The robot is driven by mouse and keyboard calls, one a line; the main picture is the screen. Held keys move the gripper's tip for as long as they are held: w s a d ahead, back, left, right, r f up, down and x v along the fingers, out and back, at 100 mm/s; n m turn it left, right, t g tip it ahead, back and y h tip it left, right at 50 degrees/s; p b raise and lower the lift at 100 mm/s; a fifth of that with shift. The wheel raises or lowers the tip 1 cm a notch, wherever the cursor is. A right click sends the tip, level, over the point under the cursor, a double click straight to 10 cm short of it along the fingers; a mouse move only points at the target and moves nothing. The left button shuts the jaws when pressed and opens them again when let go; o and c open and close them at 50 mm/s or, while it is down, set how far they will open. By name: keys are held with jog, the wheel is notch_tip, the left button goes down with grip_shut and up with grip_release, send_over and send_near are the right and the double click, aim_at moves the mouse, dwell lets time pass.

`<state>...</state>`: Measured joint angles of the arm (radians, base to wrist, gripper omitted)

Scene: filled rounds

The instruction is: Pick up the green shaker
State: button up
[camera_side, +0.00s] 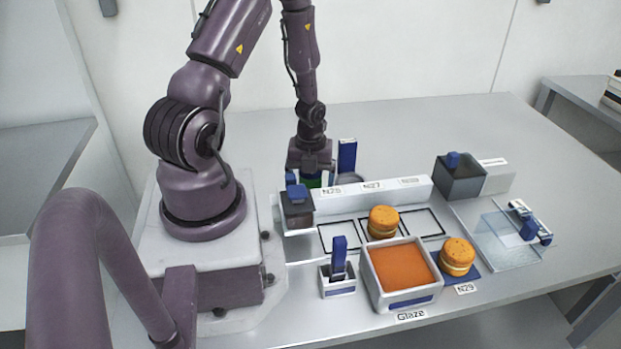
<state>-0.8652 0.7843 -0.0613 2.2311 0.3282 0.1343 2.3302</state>
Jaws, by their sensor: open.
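A small patch of green, the green shaker (311,182), shows just under my gripper, behind the white labelled rack (410,192). Most of the shaker is hidden by my gripper and the rack. My gripper (310,172) points straight down right over it and is open. Its fingertips are largely hidden, so I cannot tell whether they are around the shaker or touching it.
A dark container with a blue top (298,208) stands close in front of my gripper. A tall blue item (347,156) stands close to its right. An orange-filled Glaze tray (375,290) and two round sandwiched buns (384,222) are nearer the front.

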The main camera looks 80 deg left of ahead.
jog(key=shift+f, duration=0.3)
jog(key=c, duration=1.1)
jog(key=shift+o, duration=0.2)
jog(key=shift+r, duration=0.1)
